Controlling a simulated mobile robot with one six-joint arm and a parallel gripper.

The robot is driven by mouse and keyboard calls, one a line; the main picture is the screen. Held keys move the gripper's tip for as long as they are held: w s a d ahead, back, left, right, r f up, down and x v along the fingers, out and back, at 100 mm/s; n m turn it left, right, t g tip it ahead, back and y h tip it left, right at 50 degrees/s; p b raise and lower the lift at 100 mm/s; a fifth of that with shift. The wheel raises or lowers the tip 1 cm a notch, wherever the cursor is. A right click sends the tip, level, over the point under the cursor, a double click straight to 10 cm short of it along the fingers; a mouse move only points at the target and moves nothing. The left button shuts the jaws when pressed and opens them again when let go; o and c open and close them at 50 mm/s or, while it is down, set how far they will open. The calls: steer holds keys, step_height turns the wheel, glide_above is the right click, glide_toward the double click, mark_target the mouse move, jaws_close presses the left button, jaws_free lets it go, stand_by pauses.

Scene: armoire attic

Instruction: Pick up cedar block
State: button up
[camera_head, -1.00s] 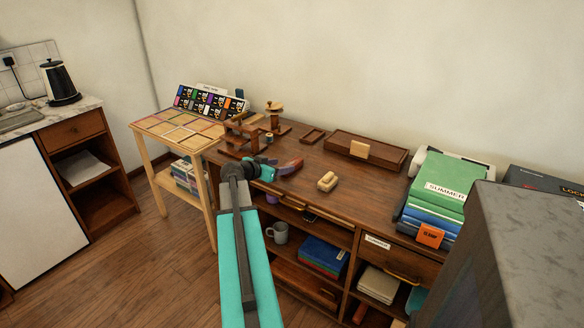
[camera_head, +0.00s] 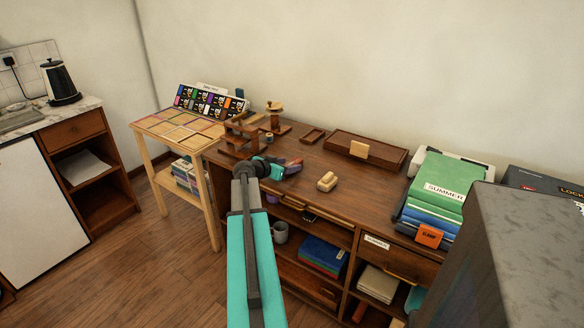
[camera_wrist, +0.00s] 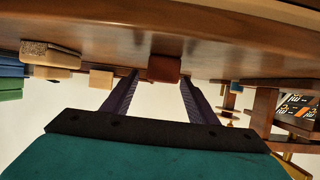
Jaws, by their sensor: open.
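A reddish-brown block (camera_wrist: 163,68), which looks like the cedar block, lies on the desktop in the wrist view. It shows between the tips of my gripper's two dark purple fingers (camera_wrist: 158,80), which are spread apart. A gap shows on the left; I cannot tell whether the right finger touches it. In the head view my gripper (camera_head: 288,169) is low over the desk's front left part, with a reddish patch of the block at its tip, mostly hidden. A pale block pair (camera_head: 327,182) sits to the right; a pale block with markings also shows in the wrist view (camera_wrist: 50,54).
On the desk (camera_head: 350,202), a wooden stand (camera_head: 238,135) is close behind my gripper. Green folders (camera_head: 445,180) are at right.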

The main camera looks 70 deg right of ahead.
steer(key=c, duration=1.2)
steer(key=shift+o, duration=0.2)
steer(key=shift+r, duration=0.1)
step_height(320, 180, up, 10)
stand_by(0.6)
